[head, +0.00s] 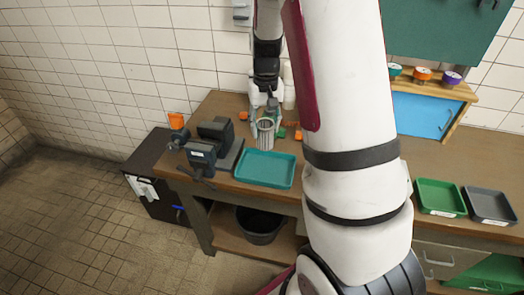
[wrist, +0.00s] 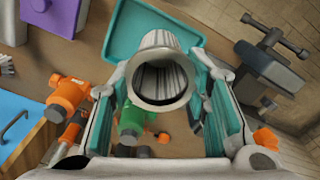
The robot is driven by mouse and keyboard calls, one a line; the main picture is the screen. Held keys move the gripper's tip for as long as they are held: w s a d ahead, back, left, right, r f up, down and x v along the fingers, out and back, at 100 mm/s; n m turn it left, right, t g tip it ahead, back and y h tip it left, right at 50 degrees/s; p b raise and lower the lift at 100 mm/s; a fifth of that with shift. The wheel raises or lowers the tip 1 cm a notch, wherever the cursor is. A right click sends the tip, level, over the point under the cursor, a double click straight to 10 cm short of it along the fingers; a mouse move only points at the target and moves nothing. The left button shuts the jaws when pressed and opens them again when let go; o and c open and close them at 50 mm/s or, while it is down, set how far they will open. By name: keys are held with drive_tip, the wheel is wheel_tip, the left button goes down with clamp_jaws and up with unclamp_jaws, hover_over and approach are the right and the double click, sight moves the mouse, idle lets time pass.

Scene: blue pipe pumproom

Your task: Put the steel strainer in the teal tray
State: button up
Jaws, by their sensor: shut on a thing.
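The steel strainer (wrist: 161,75) is a grey metal cylinder with a rimmed open end, seen between my gripper's fingers in the wrist view. In the head view the strainer (head: 266,132) stands out just behind the teal tray. My gripper (head: 264,112) is shut on the strainer and holds it near its upper end. The gripper (wrist: 162,90) has teal-padded fingers on both sides of it. The teal tray (head: 265,168) lies flat and empty on the bench, in front of the strainer. Part of the tray (wrist: 122,40) shows beyond the strainer in the wrist view.
A dark vise (head: 212,145) stands left of the tray. Orange (wrist: 68,95) and green (wrist: 131,122) fittings lie near the gripper. Green (head: 440,196) and grey (head: 489,204) trays sit at the bench's right.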

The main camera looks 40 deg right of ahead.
drive_tip(key=s+a+f+m+b, duration=0.1)
drive_tip(key=s+f+m+b, duration=0.2)
drive_tip(key=s+f+b, duration=0.6)
wheel_tip(320, 180, down, 3)
drive_tip(key=shift+a+r+m+b, duration=0.2)
drive_tip(key=shift+a+m+b, duration=0.1)
drive_tip(key=shift+b, duration=0.25)
drive_tip(key=shift+d+b, duration=0.1)
drive_tip(key=shift+b, duration=0.25)
drive_tip(key=shift+w+d+f+p, duration=0.2)
drive_tip(key=shift+w+d+f, duration=0.55)
drive_tip(key=shift+w, duration=1.3)
drive_tip(key=shift+w+d+f+p, duration=0.15)
drive_tip(key=shift+w+d+f, duration=0.65)
drive_tip(key=shift+w, duration=1.25)
drive_tip(key=shift+w+d+f+p, duration=0.2)
drive_tip(key=shift+w+d+f, duration=0.55)
drive_tip(key=shift+w, duration=1.3)
